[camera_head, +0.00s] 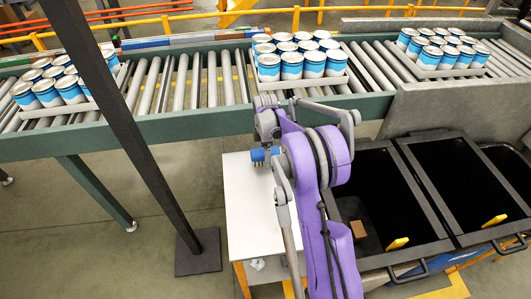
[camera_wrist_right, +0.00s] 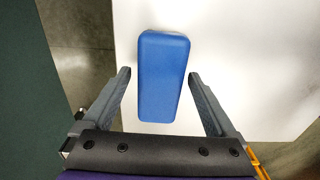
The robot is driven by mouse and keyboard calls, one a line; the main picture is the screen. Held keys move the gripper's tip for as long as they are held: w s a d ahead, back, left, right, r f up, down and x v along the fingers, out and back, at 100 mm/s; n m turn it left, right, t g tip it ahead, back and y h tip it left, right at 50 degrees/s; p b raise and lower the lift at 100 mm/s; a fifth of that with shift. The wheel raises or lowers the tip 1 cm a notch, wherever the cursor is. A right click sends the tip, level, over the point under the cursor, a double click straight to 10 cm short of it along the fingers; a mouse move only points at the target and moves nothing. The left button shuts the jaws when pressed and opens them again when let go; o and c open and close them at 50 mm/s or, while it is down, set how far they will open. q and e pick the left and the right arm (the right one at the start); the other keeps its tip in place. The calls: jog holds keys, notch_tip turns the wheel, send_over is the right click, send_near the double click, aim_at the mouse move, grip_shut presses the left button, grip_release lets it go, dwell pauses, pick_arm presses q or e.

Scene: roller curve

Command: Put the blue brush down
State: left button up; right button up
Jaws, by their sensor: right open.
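The blue brush (camera_head: 258,154) is at the far end of the white table (camera_head: 245,215), below the roller conveyor. In the right wrist view the brush (camera_wrist_right: 163,85) is a smooth blue block with rounded corners, over the white tabletop (camera_wrist_right: 245,40) near its left edge. My right gripper (camera_wrist_right: 160,76) is open, one finger on each side of the brush, with a gap on both sides. In the head view my right gripper (camera_head: 268,152) is mostly hidden by its purple arm. My left gripper is not in view.
The roller conveyor (camera_head: 200,85) carries trays of blue-and-white cans (camera_head: 293,66). Black bins (camera_head: 385,190) stand right of the table; one holds a brown box (camera_head: 358,230). A dark post (camera_head: 130,130) stands on the left. The tabletop's near part is clear.

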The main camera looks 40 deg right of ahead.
notch_tip(320, 180, up, 12)
jog(key=s+a+r+m+t, duration=0.1)
jog(key=s+a+r+m, duration=0.25)
jog(key=a, duration=0.55)
jog(key=s+a+f+m+t, duration=0.2)
jog(key=s+a+m, duration=0.2)
jog(key=s+a, duration=0.3)
jog(key=s+a+f+m+t, duration=0.2)
jog(key=s+a+m, duration=0.2)
jog(key=s+a, duration=0.4)
jog(key=s, duration=0.5)
jog(key=shift+s+a+m+t, duration=0.15)
jog(key=shift+s+m+t, duration=0.1)
jog(key=shift+m+t, duration=0.1)
